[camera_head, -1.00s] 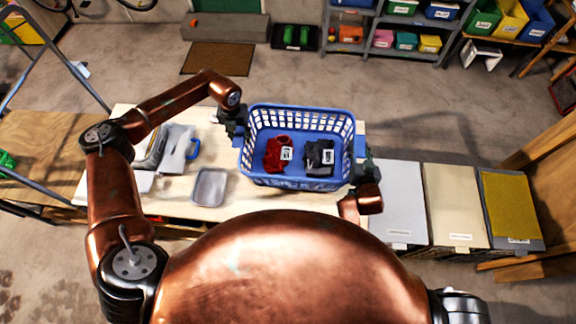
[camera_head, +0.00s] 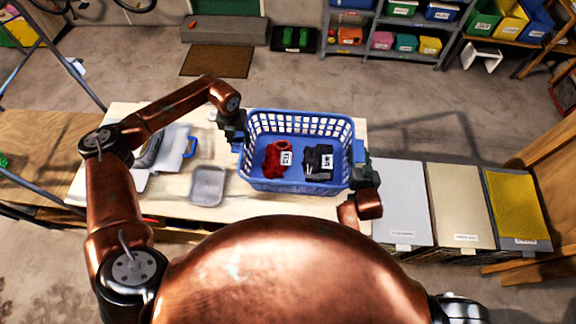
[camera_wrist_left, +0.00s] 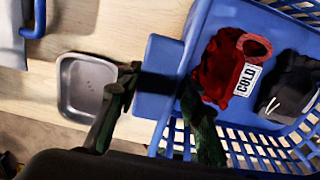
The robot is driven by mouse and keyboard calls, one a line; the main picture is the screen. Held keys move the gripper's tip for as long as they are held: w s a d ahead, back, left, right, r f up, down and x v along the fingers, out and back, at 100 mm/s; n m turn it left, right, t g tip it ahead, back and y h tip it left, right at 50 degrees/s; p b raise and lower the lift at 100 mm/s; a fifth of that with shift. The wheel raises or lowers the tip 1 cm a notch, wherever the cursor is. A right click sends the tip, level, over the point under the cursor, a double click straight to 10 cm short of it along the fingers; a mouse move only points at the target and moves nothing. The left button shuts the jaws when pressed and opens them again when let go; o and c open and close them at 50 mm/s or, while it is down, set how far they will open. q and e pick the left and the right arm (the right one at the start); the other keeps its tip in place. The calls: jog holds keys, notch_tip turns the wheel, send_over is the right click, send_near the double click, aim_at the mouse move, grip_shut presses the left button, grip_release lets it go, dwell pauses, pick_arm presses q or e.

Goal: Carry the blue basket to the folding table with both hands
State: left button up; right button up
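The blue basket (camera_head: 262,185) is upright over the folding table (camera_head: 118,120); whether its bottom touches the top is hidden. It holds a red cloth (camera_head: 273,163) and a dark grey cloth (camera_head: 318,165), both with white labels. The red cloth's label reads COLD in the left wrist view (camera_wrist_left: 246,80). My left gripper (camera_head: 234,128) is at the basket's left side. In the left wrist view its fingers (camera_wrist_left: 158,82) are on both sides of the blue side tab and appear shut on it. My right gripper (camera_head: 360,170) is at the basket's right side, its fingers mostly hidden.
A grey tray (camera_head: 208,186) and a grey-white item with a blue handle (camera_head: 175,148) lie left of the basket. Three lidded bins (camera_head: 402,200) stand to the right. Shelving (camera_head: 385,55) is at the back. Open floor lies between table and shelves.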

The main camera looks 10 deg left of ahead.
pick_arm(q)
jog(key=o, duration=0.3)
jog(key=shift+w+a+f, duration=0.1)
jog(key=shift+w, duration=0.1)
pick_arm(e)
jog(key=o, duration=0.3)
jog(key=shift+w, duration=0.2)
pick_arm(q)
jog(key=shift+o, duration=0.7)
pick_arm(e)
jog(key=shift+o, duration=0.7)
pick_arm(q)
jog(key=shift+s, duration=0.15)
pick_arm(e)
jog(key=shift+s, duration=0.15)
pick_arm(q)
notch_tip(320, 180, up, 12)
jog(key=shift+s, duration=0.25)
pick_arm(e)
jog(key=v, duration=1.2)
jog(key=shift+d+f, duration=0.1)
